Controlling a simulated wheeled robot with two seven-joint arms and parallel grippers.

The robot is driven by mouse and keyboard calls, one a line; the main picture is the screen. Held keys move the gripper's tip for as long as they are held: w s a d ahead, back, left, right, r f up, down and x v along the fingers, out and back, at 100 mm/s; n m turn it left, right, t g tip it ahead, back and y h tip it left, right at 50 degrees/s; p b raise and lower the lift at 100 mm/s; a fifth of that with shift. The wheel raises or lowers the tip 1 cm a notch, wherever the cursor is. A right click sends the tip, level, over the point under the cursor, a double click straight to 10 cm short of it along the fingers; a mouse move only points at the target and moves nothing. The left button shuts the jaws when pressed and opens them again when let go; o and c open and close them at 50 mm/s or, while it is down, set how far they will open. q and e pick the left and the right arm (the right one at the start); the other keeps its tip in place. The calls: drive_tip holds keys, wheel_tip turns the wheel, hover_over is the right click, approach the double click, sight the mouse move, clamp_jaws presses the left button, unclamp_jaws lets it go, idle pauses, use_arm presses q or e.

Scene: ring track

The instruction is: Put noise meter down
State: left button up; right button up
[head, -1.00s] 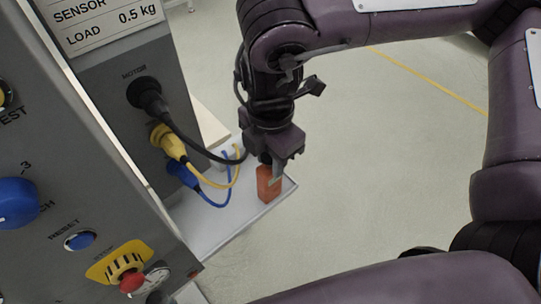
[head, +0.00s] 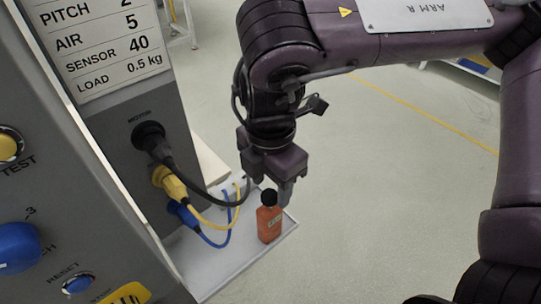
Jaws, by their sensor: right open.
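The noise meter (head: 269,224) is an orange-red body with a black round top. It stands upright on a light grey shelf (head: 226,270) in the head view, near the shelf's right edge. My right gripper (head: 270,190) is just above and behind it, pointing down, with one finger showing to the right of the black top. The gripper is open, and the meter rests on the shelf. The other finger is mostly hidden. My left gripper is out of view.
A grey panel with a blue knob (head: 17,247) and buttons fills the left. Black, yellow (head: 173,185) and blue (head: 185,214) plugs with looping cables run close beside my right gripper. Open floor (head: 380,190) lies to the right.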

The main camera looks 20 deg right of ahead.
wheel_tip(320, 180, up, 7)
drive_tip(key=shift+r+p, duration=0.2)
drive_tip(key=shift+p, duration=0.25)
drive_tip(key=shift+s+f, duration=0.1)
